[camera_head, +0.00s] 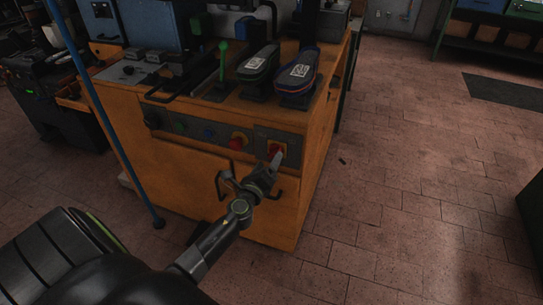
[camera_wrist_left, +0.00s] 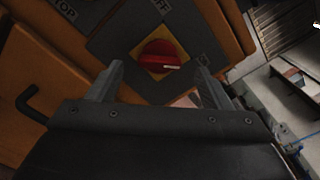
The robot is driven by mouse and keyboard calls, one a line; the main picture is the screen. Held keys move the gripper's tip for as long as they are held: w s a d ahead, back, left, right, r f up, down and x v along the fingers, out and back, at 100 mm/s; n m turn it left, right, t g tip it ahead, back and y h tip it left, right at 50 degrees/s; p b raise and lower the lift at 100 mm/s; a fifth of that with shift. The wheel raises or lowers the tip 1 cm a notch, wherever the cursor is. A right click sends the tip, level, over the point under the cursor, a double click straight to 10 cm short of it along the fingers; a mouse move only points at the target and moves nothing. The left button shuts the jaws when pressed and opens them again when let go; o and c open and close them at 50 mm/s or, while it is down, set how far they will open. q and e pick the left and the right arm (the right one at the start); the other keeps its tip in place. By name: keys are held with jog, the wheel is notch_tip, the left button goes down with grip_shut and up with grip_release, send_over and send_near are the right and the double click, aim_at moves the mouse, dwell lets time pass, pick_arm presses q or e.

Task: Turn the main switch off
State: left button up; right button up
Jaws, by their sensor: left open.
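The main switch (camera_head: 277,149) is a red rotary knob on a yellow plate, set in a dark panel at the right end of the orange machine's front. It also shows in the left wrist view (camera_wrist_left: 158,54), with part of an "OFF" label beside its plate. My left gripper (camera_head: 275,162) is just in front of the switch in the head view. In the left wrist view its two fingers (camera_wrist_left: 160,76) are spread, with the knob showing beyond and between the tips. The fingers look apart from the knob. My right gripper is in neither view.
The orange machine (camera_head: 180,165) carries a red button (camera_head: 238,141) and smaller buttons left of the switch. A black door handle (camera_head: 222,186) sits below. Two shoe forms (camera_head: 297,72) and a green-knobbed lever (camera_head: 223,60) stand on top. A blue pole (camera_head: 107,125) is at left. Floor at right is clear.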

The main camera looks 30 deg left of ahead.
aim_at(272, 155)
pick_arm(q)
jog(key=x, duration=0.3)
jog(key=shift+w, duration=0.2)
jog(key=shift+w+a, duration=0.1)
jog(key=shift+w, duration=0.15)
jog(key=shift+c, duration=0.3)
jog(key=c, duration=0.9)
